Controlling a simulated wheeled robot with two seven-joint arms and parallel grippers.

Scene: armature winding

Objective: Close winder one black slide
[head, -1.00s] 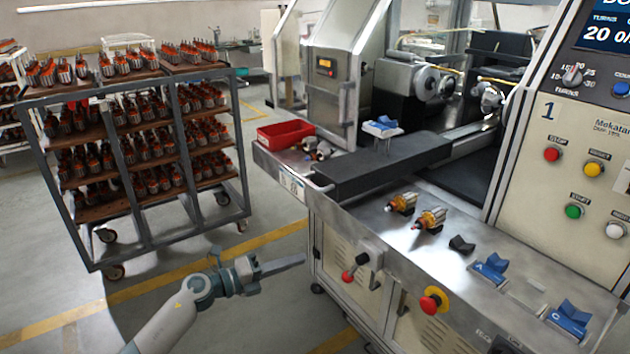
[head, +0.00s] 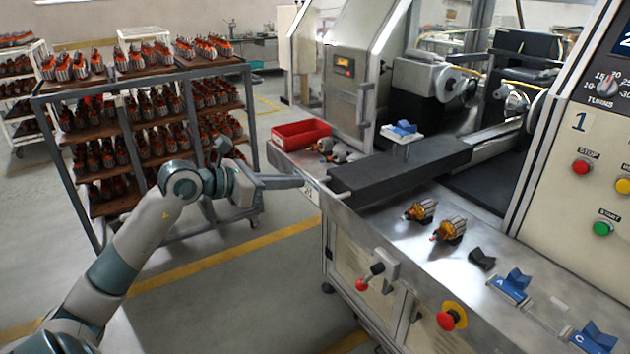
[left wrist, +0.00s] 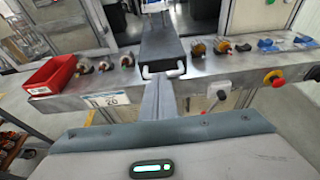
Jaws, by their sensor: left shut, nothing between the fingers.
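The black slide (head: 400,170) of winder one (head: 578,122) is a long dark bar extending out over the metal bench, with a light handle (head: 334,190) at its front end. In the left wrist view, the slide (left wrist: 165,48) runs straight away from me and its handle (left wrist: 163,72) crosses its near end. My left gripper (head: 301,182) is shut and empty, its fingers pointing at the slide's handle end. In the left wrist view, the fingertips (left wrist: 160,82) appear close to the handle; I cannot tell whether they touch. My right gripper is out of view.
A red bin (head: 300,135) stands on the bench left of the slide. Two armatures (head: 448,229) and blue holders (head: 512,282) lie on the bench right of it. A red-handled lever (head: 375,272) and an emergency button (head: 450,316) stick out from the bench front. A loaded rack (head: 150,140) stands left.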

